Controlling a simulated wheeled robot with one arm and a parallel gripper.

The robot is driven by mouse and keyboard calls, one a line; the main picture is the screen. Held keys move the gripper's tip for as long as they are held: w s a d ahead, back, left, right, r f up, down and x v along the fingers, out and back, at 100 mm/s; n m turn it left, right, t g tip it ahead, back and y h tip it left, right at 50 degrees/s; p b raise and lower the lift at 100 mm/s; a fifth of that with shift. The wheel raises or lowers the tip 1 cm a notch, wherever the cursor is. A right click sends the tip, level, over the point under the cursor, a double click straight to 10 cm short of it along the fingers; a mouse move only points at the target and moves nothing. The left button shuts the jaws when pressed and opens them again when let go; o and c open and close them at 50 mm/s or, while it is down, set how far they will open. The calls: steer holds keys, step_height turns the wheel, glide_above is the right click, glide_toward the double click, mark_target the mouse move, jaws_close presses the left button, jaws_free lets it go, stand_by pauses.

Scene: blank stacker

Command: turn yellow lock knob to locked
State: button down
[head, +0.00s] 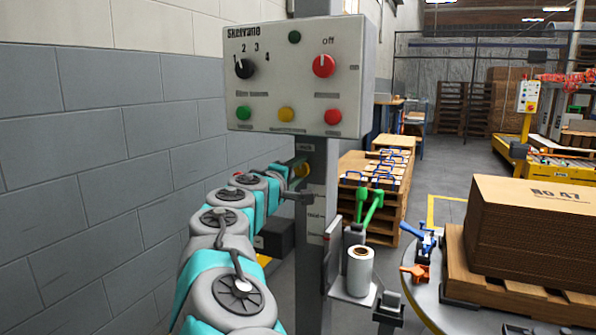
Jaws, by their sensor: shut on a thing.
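The yellow lock knob (303,169) is on the grey post below the control box, under a small label. My arm reaches up from the bottom of the view to the post. My gripper (296,171) is at the knob and shut on it. The fingers and wrist hide much of the knob, so I cannot tell which way it points.
The control box (298,95) with knobs and buttons hangs just above my gripper. A bracket with a white roll (359,272) juts from the post's right. A round table (432,290) bears a cardboard stack (530,225) on a pallet. A block wall (90,150) stands left.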

steer(key=shift+c, duration=1.7)
jaws_free()
steer(key=shift+s+a, duration=0.1)
steer(key=v, duration=0.7)
steer(key=shift+s+b, duration=0.3)
steer(key=shift+b, duration=0.1)
steer(key=shift+a, duration=0.1)
